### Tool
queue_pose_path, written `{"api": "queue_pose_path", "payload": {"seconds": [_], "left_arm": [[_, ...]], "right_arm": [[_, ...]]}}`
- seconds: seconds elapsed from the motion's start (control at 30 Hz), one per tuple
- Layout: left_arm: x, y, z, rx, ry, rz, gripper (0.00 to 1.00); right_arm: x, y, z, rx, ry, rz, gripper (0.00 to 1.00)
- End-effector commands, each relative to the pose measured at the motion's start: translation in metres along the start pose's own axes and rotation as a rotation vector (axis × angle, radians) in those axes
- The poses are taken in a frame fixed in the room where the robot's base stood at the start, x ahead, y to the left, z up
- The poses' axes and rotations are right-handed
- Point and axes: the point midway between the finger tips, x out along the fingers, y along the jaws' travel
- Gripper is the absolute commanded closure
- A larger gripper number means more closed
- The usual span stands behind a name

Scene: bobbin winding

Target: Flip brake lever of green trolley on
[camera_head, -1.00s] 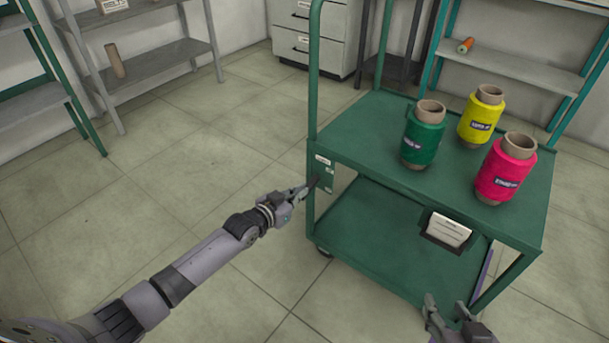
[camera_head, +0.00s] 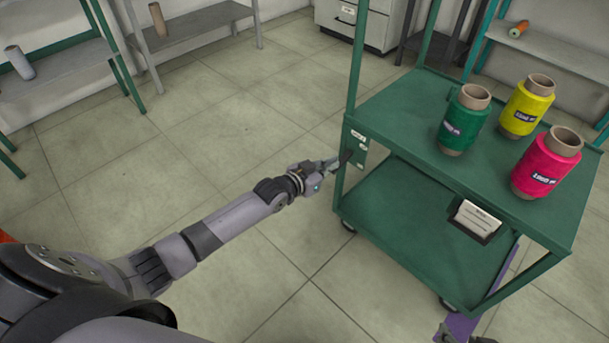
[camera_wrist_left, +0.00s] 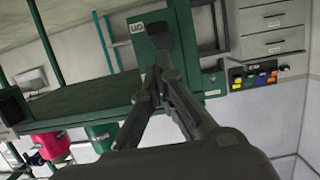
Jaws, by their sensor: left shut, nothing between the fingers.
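The green trolley (camera_head: 400,122) stands on the right in the head view, with a green, a yellow and a pink bobbin on its top shelf. A small plate with labels and a dark brake lever (camera_head: 346,156) is on its left side near the corner post. My left gripper (camera_head: 338,162) is shut and empty, its fingertips at the lever. In the left wrist view the fingertips (camera_wrist_left: 158,75) meet just below the dark lever (camera_wrist_left: 158,38) on the green plate; I cannot tell whether they touch. My right gripper (camera_head: 462,338) is only partly visible at the bottom edge.
Grey shelves (camera_head: 195,30) with cardboard tubes stand at the back left. A drawer cabinet (camera_head: 355,22) and a teal shelf (camera_head: 540,55) stand behind the trolley. The tiled floor left of the trolley is clear.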

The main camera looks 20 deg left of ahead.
Motion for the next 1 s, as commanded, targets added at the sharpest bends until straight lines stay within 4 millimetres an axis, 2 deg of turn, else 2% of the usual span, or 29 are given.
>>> {"api": "queue_pose_path", "payload": {"seconds": [0.1, 0.27, 0.37, 0.5, 0.7, 1.0], "left_arm": [[-0.003, 0.0, -0.013, 0.0, 0.005, 0.0, 1.0], [-0.007, 0.001, -0.032, 0.0, 0.009, -0.001, 1.0], [-0.03, 0.001, -0.02, 0.0, 0.002, 0.0, 1.0], [-0.06, 0.001, -0.01, 0.0, 0.004, 0.0, 1.0], [-0.09, 0.001, 0.0, 0.002, 0.008, -0.001, 1.0], [-0.101, 0.001, 0.004, 0.001, 0.01, -0.001, 1.0]], "right_arm": [[-0.012, 0.004, 0.025, 0.004, -0.13, 0.008, 0.6], [-0.036, 0.007, 0.052, 0.01, -0.29, 0.015, 0.6], [-0.041, 0.008, 0.051, 0.01, -0.302, 0.015, 0.6], [-0.022, 0.007, 0.057, 0.009, -0.313, 0.013, 0.6], [0.005, 0.006, 0.067, 0.008, -0.324, 0.01, 0.6], [0.015, 0.006, 0.072, 0.008, -0.326, 0.009, 0.6]]}}
